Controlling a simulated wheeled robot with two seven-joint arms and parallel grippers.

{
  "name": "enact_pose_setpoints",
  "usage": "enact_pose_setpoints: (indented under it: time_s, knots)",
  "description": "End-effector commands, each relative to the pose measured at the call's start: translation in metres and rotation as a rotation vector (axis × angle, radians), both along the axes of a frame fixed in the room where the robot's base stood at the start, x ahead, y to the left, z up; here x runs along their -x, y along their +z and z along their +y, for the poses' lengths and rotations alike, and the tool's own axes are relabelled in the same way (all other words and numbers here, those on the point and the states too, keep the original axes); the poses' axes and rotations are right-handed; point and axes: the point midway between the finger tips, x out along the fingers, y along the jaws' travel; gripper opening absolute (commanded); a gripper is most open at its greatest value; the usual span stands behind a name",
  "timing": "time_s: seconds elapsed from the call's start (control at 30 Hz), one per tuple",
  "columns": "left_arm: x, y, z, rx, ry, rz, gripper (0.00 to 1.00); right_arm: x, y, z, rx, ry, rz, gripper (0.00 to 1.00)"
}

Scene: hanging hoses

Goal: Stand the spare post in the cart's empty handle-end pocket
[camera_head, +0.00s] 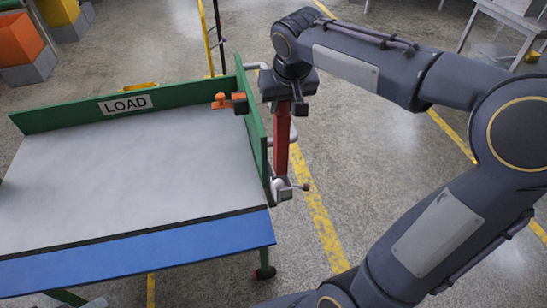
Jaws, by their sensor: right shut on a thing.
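My right gripper (291,104) is shut on the upper part of a red post (281,145). The post stands about upright just outside the right green end wall of the cart (120,170). Its lower end meets a grey metal pocket (280,188) with a small side lever and round knob on the cart's right end. I cannot tell whether the post's foot is inside the pocket or just above or in front of it. The gripper's fingers partly hide the post's top. My left gripper is not in view.
The cart has a grey bed, a green back wall with a LOAD sign (125,104) and a blue front edge (140,252). An orange fitting (230,102) sits by the right wall. Yellow lines mark the floor, clear right of the cart. A grey table (505,30) stands at the back right.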

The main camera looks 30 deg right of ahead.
Motion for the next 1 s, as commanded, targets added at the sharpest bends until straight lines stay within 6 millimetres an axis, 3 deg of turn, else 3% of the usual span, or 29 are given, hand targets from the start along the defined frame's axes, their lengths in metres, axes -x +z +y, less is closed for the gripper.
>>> enact_pose_setpoints:
  time_s: [0.1, 0.5, 0.97, 1.0]
  knots:
    - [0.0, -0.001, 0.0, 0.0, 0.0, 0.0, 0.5, 0.001, -0.025, 0.0, 0.001, -0.001, 0.005, 0.0]
    - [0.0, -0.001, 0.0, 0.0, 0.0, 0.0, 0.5, 0.0, -0.073, -0.001, 0.0, -0.001, 0.003, 0.0]
    - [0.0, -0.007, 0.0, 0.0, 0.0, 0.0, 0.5, 0.0, -0.084, 0.0, -0.001, -0.001, -0.001, 0.0]
    - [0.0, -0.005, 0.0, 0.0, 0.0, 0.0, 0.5, 0.0, -0.082, 0.0, -0.001, -0.001, 0.001, 0.35]
